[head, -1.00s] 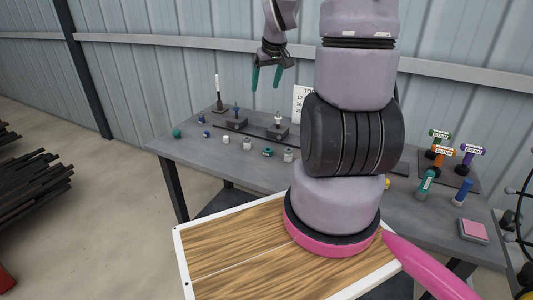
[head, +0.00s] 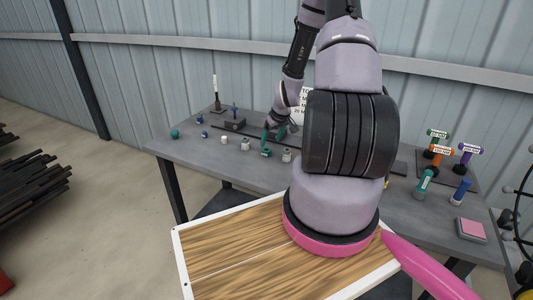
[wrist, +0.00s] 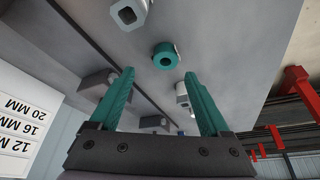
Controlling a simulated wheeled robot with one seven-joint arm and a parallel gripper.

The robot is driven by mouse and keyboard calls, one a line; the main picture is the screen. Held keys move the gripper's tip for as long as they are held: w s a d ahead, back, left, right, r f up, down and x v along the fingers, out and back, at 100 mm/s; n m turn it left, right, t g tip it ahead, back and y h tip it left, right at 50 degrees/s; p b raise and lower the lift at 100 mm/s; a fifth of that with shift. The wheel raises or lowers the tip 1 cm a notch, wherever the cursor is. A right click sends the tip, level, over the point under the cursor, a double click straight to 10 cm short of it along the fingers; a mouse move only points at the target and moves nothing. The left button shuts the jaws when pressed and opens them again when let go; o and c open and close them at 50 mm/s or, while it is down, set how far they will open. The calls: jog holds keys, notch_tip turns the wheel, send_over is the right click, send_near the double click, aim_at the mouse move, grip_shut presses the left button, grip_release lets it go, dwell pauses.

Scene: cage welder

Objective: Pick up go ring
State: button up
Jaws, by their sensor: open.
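A teal ring-shaped piece with a hole (wrist: 165,56), which looks like the go ring, sits on the grey table among small metal parts. It also shows in the head view as a small teal piece (head: 266,153). My gripper (head: 273,134) is low over the table, close behind that piece. In the wrist view my gripper (wrist: 159,76) has its two teal fingers apart with nothing between the tips. The ring lies just past the fingertips, apart from them, roughly midway between the two.
A grey nut-like part (wrist: 130,13) and a silver cylinder (wrist: 182,94) lie near the ring. A dark block (head: 235,124) stands at the back left. A size sign (wrist: 22,122) is close to the gripper. Coloured gauges (head: 437,142) stand at the right.

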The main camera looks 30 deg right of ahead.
aim_at(266, 152)
jog(key=x, duration=0.5)
jog(key=shift+s+a+f, duration=0.1)
jog(key=shift+a+f, duration=0.1)
jog(key=shift+a, duration=0.15)
jog(key=c, duration=1.3)
